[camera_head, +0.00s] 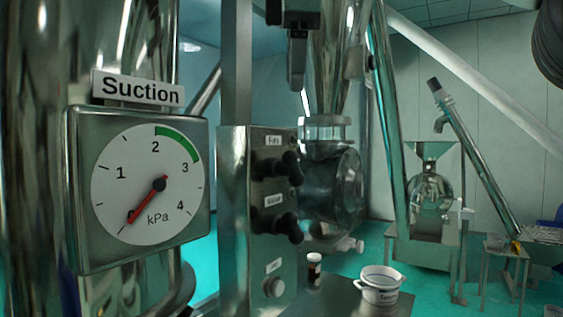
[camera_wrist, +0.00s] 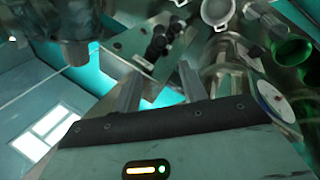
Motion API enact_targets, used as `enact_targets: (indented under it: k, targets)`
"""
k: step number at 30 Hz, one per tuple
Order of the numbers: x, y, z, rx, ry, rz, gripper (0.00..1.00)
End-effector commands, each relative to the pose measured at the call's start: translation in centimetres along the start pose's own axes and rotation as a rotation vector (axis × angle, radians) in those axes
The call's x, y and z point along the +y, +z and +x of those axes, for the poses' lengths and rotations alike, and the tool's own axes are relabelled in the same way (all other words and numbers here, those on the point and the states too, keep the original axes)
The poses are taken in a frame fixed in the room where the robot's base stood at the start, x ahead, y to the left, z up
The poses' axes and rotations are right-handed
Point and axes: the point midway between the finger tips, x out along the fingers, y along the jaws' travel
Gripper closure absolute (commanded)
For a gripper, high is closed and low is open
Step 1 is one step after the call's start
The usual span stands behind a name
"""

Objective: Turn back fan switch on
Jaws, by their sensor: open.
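A metal control box (camera_head: 233,220) stands at the centre of the head view. Its upper black knob (camera_head: 280,168) sits under a small label that seems to read "Fan". The fingers appear clear of the knobs. I cannot tell which way either knob is turned.
A Suction gauge (camera_head: 150,185) at the left has its red needle at the low end, below 1. A small brown bottle (camera_head: 314,270) and a white pot (camera_head: 379,292) stand on the metal table right of the box. A steel machine (camera_head: 430,190) stands farther back.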

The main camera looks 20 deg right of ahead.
Motion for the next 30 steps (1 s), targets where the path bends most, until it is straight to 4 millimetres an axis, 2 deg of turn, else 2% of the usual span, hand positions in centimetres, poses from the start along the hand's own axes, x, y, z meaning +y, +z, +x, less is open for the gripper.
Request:
enact_targets:
  k: [5, 24, 30]
  targets:
    - [-0.1, 0.1, 1.9, -0.002, -0.002, -0.001, 0.58]
    - [-0.1, 0.0, 14.5, -0.001, -0.003, 0.0, 0.58]
    - [0.0, 0.0, 16.6, 0.0, -0.001, 0.0, 0.58]
